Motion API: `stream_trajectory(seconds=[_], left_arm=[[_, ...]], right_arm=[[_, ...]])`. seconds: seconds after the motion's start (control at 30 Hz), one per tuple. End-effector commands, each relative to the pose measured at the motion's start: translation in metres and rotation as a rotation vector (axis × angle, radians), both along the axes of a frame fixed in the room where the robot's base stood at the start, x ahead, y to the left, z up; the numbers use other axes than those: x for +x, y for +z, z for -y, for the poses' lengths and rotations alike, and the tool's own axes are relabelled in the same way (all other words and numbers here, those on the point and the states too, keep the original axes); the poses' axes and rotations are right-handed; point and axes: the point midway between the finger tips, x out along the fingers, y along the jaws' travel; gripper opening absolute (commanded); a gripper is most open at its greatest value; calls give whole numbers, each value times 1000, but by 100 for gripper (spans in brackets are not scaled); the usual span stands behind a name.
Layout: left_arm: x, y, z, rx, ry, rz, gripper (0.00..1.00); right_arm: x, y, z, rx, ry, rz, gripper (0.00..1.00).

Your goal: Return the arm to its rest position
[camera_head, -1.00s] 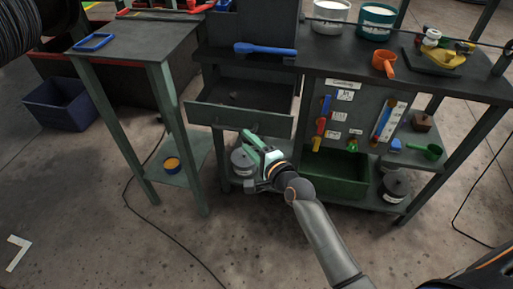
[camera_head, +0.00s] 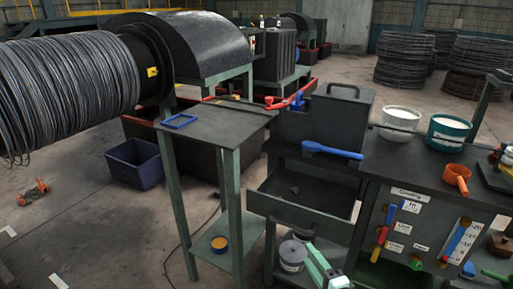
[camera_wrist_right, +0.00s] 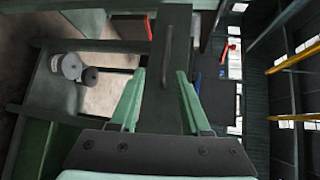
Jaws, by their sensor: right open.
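My right gripper (camera_head: 318,264) shows at the bottom edge of the head view, just below and in front of the open drawer (camera_head: 285,205) of the workbench. Its pale green fingers are apart with nothing held. In the right wrist view my gripper (camera_wrist_right: 160,95) is open. The dark drawer front with its bar handle (camera_wrist_right: 168,55) shows beyond and between the fingers. They appear clear of the handle. A small dark piece lies in the drawer. Most of my right arm is out of the head view. My left gripper is not in view.
A blue scoop (camera_head: 332,150), an orange cup (camera_head: 457,178) and buckets (camera_head: 447,134) are on the benchtop. A labelled tool panel (camera_head: 410,225) hangs below. A grey canister (camera_head: 292,256) sits under the drawer.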

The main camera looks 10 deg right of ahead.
Motion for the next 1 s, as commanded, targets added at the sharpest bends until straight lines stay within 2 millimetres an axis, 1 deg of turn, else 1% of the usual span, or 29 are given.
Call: stream_trajectory(seconds=[0.07,0.17,0.2,0.27,0.3,0.4,0.5,0.6,0.7,1.0], left_arm=[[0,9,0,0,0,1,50],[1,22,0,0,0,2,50],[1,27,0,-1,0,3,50],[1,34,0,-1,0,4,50],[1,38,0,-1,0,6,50],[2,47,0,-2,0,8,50],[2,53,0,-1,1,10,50],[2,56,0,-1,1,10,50],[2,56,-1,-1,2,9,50],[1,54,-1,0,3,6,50]], right_arm=[[-18,-16,-2,-142,33,-32,47],[-55,-45,-6,-426,121,-80,47],[-73,-57,-8,-557,171,-98,47],[-102,-74,-10,-750,257,-119,47],[-120,-85,-12,-872,319,-129,47],[-164,-105,-14,-1136,478,-140,47],[-198,-117,-16,-1329,612,-132,47],[-219,-124,-17,-1445,701,-117,47],[-227,-127,-17,-1495,741,-109,47],[-227,-128,-17,-1501,744,-108,47]])
